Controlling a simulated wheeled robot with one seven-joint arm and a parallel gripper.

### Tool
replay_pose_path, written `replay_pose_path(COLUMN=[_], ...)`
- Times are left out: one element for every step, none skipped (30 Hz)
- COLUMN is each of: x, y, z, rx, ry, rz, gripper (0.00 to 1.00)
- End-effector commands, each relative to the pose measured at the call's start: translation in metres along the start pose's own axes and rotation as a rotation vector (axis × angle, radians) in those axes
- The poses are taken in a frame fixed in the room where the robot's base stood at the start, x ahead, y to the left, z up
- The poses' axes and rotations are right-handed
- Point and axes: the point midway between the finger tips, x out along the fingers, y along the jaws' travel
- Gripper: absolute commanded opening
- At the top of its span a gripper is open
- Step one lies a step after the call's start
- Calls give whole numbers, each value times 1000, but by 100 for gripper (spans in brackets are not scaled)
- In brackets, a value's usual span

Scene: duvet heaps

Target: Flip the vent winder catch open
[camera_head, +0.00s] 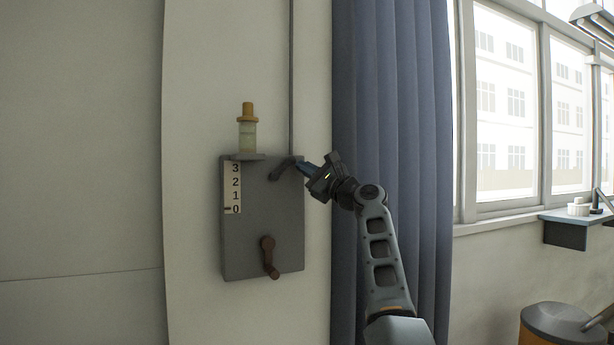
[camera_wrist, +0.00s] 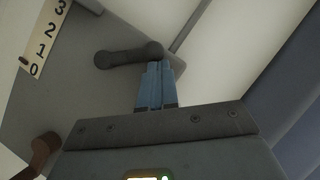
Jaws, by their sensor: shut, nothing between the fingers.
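A grey winder box (camera_head: 255,215) is mounted on the wall. A short dark grey lever (camera_head: 282,169), apparently the catch, is at its top right and slants from upper right to lower left. In the wrist view the lever (camera_wrist: 125,57) lies nearly level across the box face. My gripper (camera_head: 301,167) is at the lever's right end, with its blue fingers (camera_wrist: 158,68) together and empty. The fingertips are at or very near that rounded end; I cannot tell if they touch. A brown crank handle (camera_head: 269,257) hangs low on the box.
A white scale strip (camera_head: 234,188) numbered 3 to 0 is on the box's left. A bottle with a yellow cap (camera_head: 247,130) stands on a small ledge on top. A thin rod (camera_head: 291,75) runs up the wall. A blue curtain (camera_head: 395,110) hangs close on the right.

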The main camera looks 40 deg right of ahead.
Motion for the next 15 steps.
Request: replay_pose_path(x=[3, 4, 5, 6, 7, 8, 9, 10, 11, 12, 13, 14, 14, 15, 15], y=[-5, -6, -7, -8, -8, -9, -9, -10, -10, -10, -10, -10, -10, -10, -10], z=[6, 7, 9, 11, 12, 14, 16, 18, 20, 21, 22, 23, 24, 25, 26], rx=[-40, -63, -95, -117, -140, -169, -191, -211, -237, -255, -273, -295, -310, -325, -342], ry=[-1, -1, 0, 0, -1, 0, 0, 0, -1, 0, 0, 0, 0, 0, 0], rz=[22, 35, 54, 67, 80, 97, 110, 121, 136, 147, 157, 170, 180, 188, 198], gripper=[0, 0, 0, 0, 0, 0, 0, 0, 0, 0, 0, 0, 0, 0, 0])
